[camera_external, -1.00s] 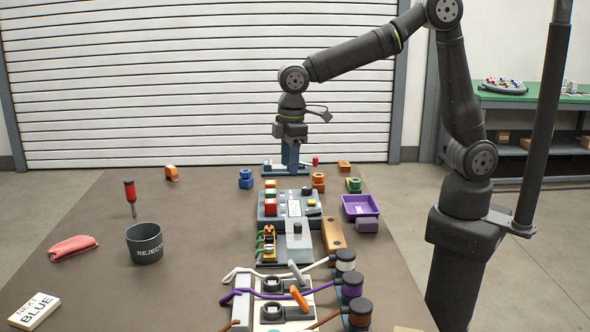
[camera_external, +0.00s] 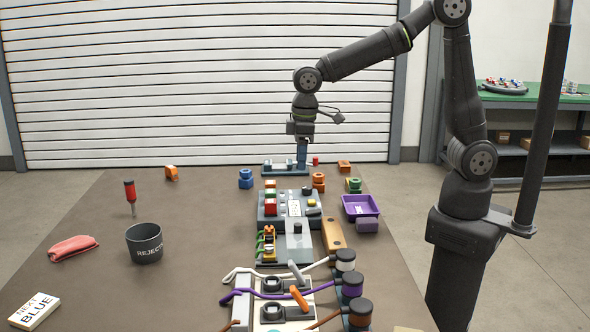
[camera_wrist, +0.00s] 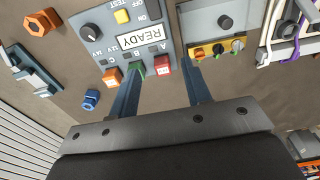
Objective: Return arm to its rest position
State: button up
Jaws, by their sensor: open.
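My gripper (camera_external: 303,158) hangs fingers-down from my arm over the far end of the table in the external view. The panel (camera_external: 268,212) lies nearer the camera than my gripper in the external view. My arm is bent at the elbow and reaches left from its base at the right.
A grey-blue fixture (camera_external: 272,168) stands at the table's far end, behind or under my fingers. A purple bin (camera_external: 361,205), a REJECT cup (camera_external: 145,244), a red screwdriver (camera_external: 130,191) and cable spools (camera_external: 352,290) stand on the table.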

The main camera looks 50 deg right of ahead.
jog(key=shift+a, duration=0.15)
jog(key=s+a+n, duration=0.2)
jog(key=a+n, duration=0.4)
jog(key=a, duration=0.3)
jog(key=s+a+n, duration=0.3)
jog(key=a+n, duration=0.3)
jog(key=a, duration=0.3)
jog(key=shift+s+g+h, duration=0.2)
jog(key=shift+g+h, duration=0.1)
